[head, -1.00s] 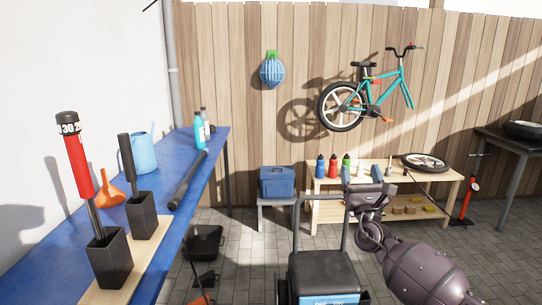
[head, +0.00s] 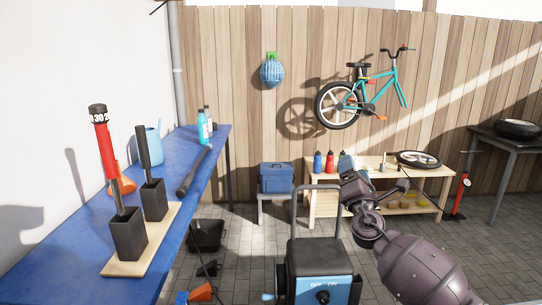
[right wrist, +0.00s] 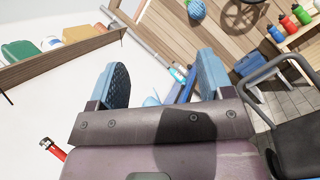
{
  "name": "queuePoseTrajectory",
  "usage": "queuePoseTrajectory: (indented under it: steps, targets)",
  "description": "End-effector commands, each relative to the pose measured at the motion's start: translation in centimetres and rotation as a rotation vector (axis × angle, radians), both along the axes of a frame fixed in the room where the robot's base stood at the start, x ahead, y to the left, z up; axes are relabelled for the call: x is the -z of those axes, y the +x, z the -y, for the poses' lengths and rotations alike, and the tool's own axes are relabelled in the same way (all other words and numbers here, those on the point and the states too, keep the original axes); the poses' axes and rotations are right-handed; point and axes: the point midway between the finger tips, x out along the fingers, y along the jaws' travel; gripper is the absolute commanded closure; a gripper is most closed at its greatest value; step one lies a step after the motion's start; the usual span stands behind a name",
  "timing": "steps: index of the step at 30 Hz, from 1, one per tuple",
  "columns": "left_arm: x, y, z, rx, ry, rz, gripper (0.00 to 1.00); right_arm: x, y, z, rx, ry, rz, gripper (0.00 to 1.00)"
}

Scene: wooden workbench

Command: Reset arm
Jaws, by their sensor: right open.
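My right gripper (head: 374,172) is raised in front of the low wooden bench in the head view, at the end of my dark purple-grey arm. In the right wrist view its two blue-padded fingers (right wrist: 164,82) stand wide apart with nothing held between them. Its fingers cover part of the low bench and some bottles behind it. My left gripper does not show in any view.
A blue workbench (head: 75,250) runs along the left, with a red-handled tool (head: 107,150) and a black-handled one in black holders. A black machine with a blue panel (head: 323,291) stands at bottom centre. A bicycle (head: 362,90) hangs on the fence. Paved floor (head: 245,240) lies between.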

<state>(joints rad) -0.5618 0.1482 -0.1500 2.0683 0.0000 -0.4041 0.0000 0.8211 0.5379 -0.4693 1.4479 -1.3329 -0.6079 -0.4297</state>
Motion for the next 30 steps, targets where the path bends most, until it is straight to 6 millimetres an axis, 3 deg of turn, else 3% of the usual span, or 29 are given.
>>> queuePoseTrajectory:
  steps: [8,15,24,30]
  targets:
    - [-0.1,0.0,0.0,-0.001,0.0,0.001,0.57,8.2,-4.7,-1.6,-0.292,0.662,-0.282,0.26]
    - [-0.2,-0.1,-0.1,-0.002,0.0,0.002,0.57,16.3,-11.7,-1.9,-0.421,1.222,-0.486,0.26]
    - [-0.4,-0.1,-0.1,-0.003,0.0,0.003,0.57,23.9,-21.4,-0.6,-0.418,1.767,-0.602,0.26]
    - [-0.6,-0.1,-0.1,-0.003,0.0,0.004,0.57,28.0,-28.2,1.0,-0.34,2.028,-0.612,0.26]
